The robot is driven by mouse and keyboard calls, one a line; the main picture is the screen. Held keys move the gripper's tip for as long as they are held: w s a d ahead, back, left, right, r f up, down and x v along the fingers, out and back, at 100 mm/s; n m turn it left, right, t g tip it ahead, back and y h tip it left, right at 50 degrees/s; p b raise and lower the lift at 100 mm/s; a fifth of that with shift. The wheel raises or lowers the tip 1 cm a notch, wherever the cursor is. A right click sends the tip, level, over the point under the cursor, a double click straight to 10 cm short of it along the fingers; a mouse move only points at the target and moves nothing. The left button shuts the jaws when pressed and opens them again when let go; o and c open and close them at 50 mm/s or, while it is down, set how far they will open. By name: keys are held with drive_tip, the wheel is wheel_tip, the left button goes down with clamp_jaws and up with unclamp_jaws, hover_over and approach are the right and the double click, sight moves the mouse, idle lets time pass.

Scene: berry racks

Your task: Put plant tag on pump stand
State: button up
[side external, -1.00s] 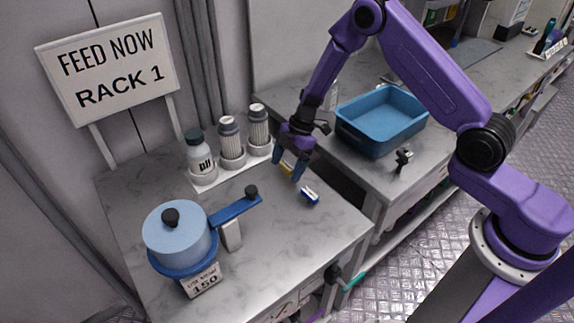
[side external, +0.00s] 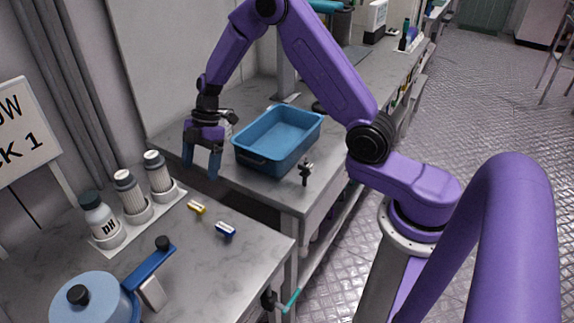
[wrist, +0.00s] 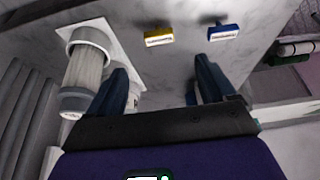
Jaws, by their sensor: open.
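Two small tag-like blocks lie on the near marble counter: a yellow one (side external: 196,207) and a blue one (side external: 226,231). Both also show in the wrist view, the yellow block (wrist: 159,38) and the blue block (wrist: 223,33). I cannot tell which is the plant tag. A light-blue round canister (side external: 84,302) with a black knob and a blue arm stands at the lower left, cut by the frame; I cannot tell whether it is the pump stand. My gripper (side external: 201,168) is open and empty, raised beyond the yellow block. Its fingers (wrist: 162,68) point down with nothing between them.
A white rack (side external: 165,202) holds a pH bottle (side external: 100,218) and two ribbed cylinders (side external: 131,192) left of the blocks. A blue basin (side external: 280,140) sits on the other counter, with a small black tap-like part (side external: 306,172) nearby. A gap separates the counters.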

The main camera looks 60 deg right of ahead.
drive_tip(key=s+a+r+m+g+h, duration=0.1)
drive_tip(key=s+a+r, duration=0.25)
drive_tip(key=s, duration=0.45)
drive_tip(key=s+a+r+m+h, duration=0.1)
drive_tip(key=s+a+r, duration=0.1)
drive_tip(key=s+r, duration=0.45)
drive_tip(key=s+d+r+m+h, duration=0.1)
drive_tip(key=s+d, duration=0.2)
drive_tip(key=s, duration=0.7)
drive_tip(key=s+d+r+m+t+h, duration=0.1)
drive_tip(key=s+d, duration=0.3)
drive_tip(key=s, duration=0.7)
drive_tip(key=shift+d+m, duration=0.3)
drive_tip(key=shift+m, duration=0.4)
